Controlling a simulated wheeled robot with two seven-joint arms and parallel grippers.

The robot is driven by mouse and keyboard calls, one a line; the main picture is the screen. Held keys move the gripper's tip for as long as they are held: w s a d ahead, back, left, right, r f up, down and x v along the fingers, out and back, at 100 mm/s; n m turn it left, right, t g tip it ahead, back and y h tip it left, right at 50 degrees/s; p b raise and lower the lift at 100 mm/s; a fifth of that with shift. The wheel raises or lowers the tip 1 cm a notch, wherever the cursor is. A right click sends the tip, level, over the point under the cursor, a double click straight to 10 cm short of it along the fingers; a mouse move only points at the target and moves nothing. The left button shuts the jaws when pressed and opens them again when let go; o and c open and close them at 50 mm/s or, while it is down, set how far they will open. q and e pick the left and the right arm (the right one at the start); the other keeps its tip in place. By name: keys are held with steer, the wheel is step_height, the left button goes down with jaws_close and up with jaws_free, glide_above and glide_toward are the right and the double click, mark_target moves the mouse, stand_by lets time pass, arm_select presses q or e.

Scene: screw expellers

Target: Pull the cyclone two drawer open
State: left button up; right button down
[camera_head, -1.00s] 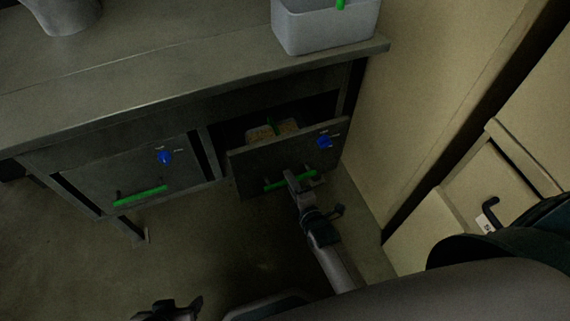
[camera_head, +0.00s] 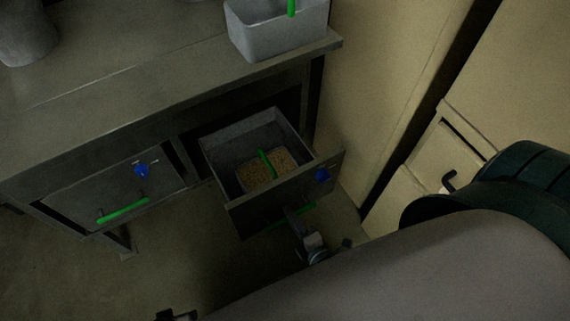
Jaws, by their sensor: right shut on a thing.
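The right-hand drawer (camera_head: 294,181) under the metal bench stands well out of its opening. Inside it is a container of tan grain-like material (camera_head: 255,175) with a green handle (camera_head: 266,163). The drawer front has a blue knob (camera_head: 321,175) and a green bar handle (camera_head: 308,209). My right gripper (camera_head: 294,215) is shut on that green handle and hides part of it. The left-hand drawer (camera_head: 110,190) is shut, with its own blue knob and green handle (camera_head: 123,211). At the bottom edge a dark part (camera_head: 177,315), likely of my left gripper, barely shows; its jaws cannot be made out.
A grey bin (camera_head: 279,35) with a green handle stands on the bench top (camera_head: 130,85) at the right end. A grey round vessel (camera_head: 25,35) is at the upper left. A beige wall (camera_head: 375,80) and cabinet close off the right side.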

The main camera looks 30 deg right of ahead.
steer(key=shift+s, duration=0.35)
steer(key=c, duration=2)
jaws_free()
steer(key=shift+s, duration=0.1)
steer(key=shift+v, duration=8.6)
steer(key=shift+a, duration=0.1)
